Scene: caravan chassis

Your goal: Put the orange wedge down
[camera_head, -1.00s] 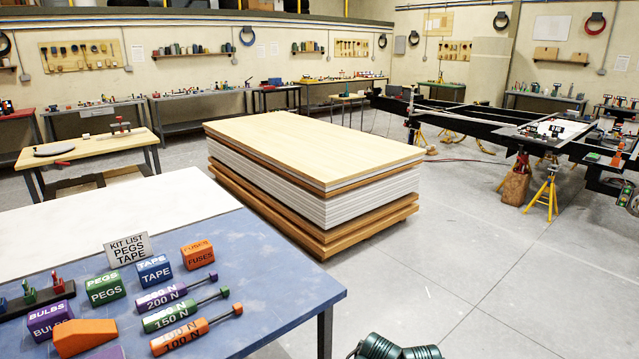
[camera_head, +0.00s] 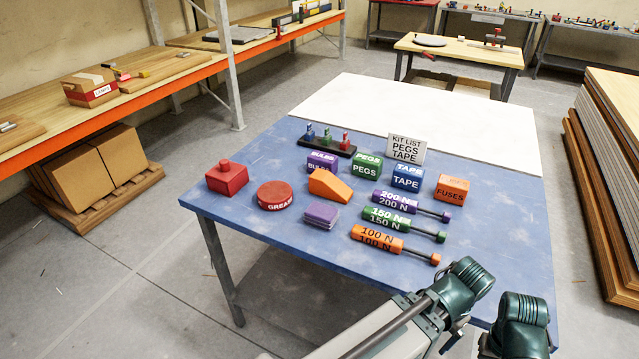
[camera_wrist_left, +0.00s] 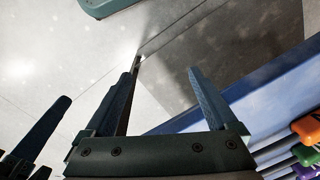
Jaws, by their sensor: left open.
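The orange wedge (camera_head: 330,186) rests on the blue table (camera_head: 250,230), behind the purple stack of pads and to the right of the red round tin. No gripper touches it. In the left wrist view my left gripper (camera_wrist_left: 165,75) is open, with nothing between its fingers. It is over the floor beside the table edge, and the wedge is not in that view. Dark fingers at the lower left of the wrist view look like my right gripper (camera_wrist_left: 35,130); they are cut off by the frame. In the head view only arm parts show at the bottom.
Around the wedge stand a red block (camera_head: 227,178), grease tin (camera_head: 276,195), purple pads (camera_head: 321,214), bulbs box (camera_head: 321,167), pegs box (camera_head: 366,167) and torque tools (camera_head: 378,240). A kit list sign (camera_head: 406,148) stands behind. The table's front left is clear.

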